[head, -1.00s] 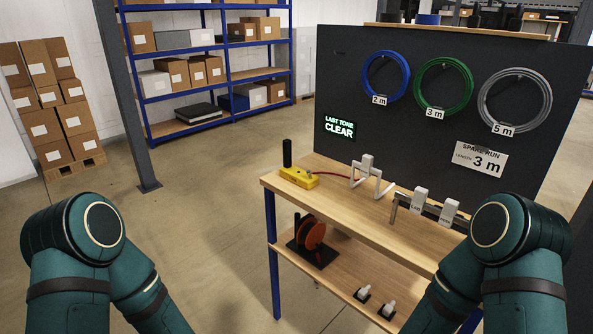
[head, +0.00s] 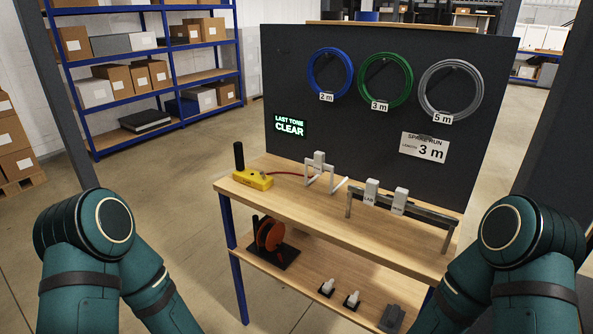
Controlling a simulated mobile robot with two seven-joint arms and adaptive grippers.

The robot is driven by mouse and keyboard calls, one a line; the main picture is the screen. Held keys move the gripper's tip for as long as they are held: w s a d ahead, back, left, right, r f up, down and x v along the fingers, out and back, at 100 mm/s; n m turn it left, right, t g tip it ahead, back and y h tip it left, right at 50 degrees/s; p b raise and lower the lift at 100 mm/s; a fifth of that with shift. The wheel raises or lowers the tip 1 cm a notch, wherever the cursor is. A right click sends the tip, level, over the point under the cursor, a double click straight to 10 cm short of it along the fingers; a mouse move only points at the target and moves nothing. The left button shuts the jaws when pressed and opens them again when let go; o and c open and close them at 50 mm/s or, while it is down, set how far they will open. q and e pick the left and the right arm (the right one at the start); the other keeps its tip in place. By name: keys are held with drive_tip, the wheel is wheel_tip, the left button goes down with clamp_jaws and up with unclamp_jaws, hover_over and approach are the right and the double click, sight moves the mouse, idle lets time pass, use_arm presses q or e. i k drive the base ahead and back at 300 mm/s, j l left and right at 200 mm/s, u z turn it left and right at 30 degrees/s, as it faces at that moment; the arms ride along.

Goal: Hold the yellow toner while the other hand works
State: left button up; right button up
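The yellow toner (head: 254,181) sits on the left end of the wooden bench top (head: 300,215) in the head view. A black upright cylinder stands at its left end, and a red lead runs from it to the right towards a white frame (head: 320,172). Neither gripper touches the toner. My left and right arms enter at the lower corners, but only their upper links show; both grippers are out of view.
A dark board behind the bench carries blue (head: 330,75), green (head: 385,80) and grey (head: 450,90) cable coils. A grey rail (head: 420,211) with two white labelled blocks stands at the right. An orange reel (head: 270,235) sits on the lower shelf. Floor left of the bench is clear.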

sight(243, 174)
drive_tip(key=i+j+z, duration=0.2)
drive_tip(key=j+z, duration=0.2)
drive_tip(key=i+j+z, duration=0.2)
drive_tip(key=z, duration=0.2)
drive_tip(key=i+j+z, duration=0.1)
drive_tip(key=j, duration=0.45)
drive_tip(key=i+j+z, duration=0.15)
drive_tip(key=j, duration=0.35)
drive_tip(key=i+j, duration=0.1)
drive_tip(key=j, duration=0.7)
drive_tip(key=i+j, duration=0.15)
drive_tip(key=j, duration=0.25)
drive_tip(key=l+u, duration=0.2)
drive_tip(key=k+l, duration=0.05)
